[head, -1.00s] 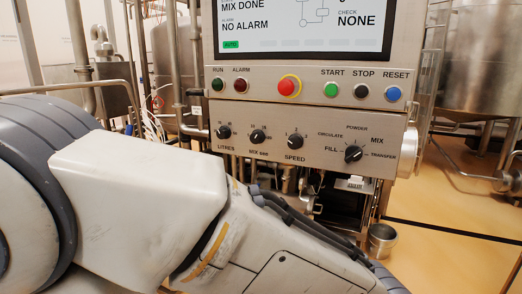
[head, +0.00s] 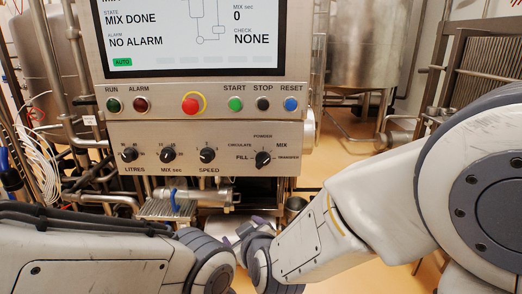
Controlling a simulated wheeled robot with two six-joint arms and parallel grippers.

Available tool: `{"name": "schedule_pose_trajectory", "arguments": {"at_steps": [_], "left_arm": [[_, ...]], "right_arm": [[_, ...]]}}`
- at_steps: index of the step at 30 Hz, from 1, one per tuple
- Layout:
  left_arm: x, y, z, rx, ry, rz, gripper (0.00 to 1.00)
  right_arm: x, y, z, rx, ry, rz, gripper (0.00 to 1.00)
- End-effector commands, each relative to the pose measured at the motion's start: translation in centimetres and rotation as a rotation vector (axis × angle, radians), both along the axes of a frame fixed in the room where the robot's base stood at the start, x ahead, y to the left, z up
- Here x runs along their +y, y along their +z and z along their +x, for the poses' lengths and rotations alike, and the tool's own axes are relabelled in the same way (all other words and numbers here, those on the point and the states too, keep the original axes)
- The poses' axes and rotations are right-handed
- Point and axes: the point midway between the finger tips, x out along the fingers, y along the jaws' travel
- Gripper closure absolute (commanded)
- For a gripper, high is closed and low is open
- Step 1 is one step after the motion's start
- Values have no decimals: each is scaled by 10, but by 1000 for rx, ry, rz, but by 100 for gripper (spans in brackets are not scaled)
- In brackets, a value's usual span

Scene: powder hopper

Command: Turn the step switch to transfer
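The step switch (head: 263,159) is a black rotary knob at the right end of the lower panel in the head view. Its labels read FILL, CIRCULATE, POWDER, MIX and TRANSFER. Its pale mark appears to point up and right, towards MIX; the exact position is too small to be sure. My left arm comes in low from the left, and its gripper is not visible. My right arm comes in from the right and bends down to a wrist below the panel. Small grey parts by that wrist may be my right gripper (head: 255,225); its fingers cannot be made out. Nothing touches the switch.
Left of the switch are the LITRES (head: 129,154), MIX sec (head: 168,155) and SPEED (head: 207,155) knobs. Above are the red stop button (head: 191,104), several push buttons and a screen (head: 190,38) reading MIX DONE and NO ALARM. Pipes (head: 195,194) run below the panel.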

Motion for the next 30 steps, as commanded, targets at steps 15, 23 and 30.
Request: {"name": "schedule_pose_trajectory", "arguments": {"at_steps": [15,23,30], "left_arm": [[0,41,0,0,1,0,44],[0,59,0,0,2,0,44],[0,74,0,0,2,0,44]], "right_arm": [[-46,94,56,-532,-250,-292,10],[-48,96,101,-532,-251,-293,10],[-47,95,139,-531,-249,-289,10]]}}
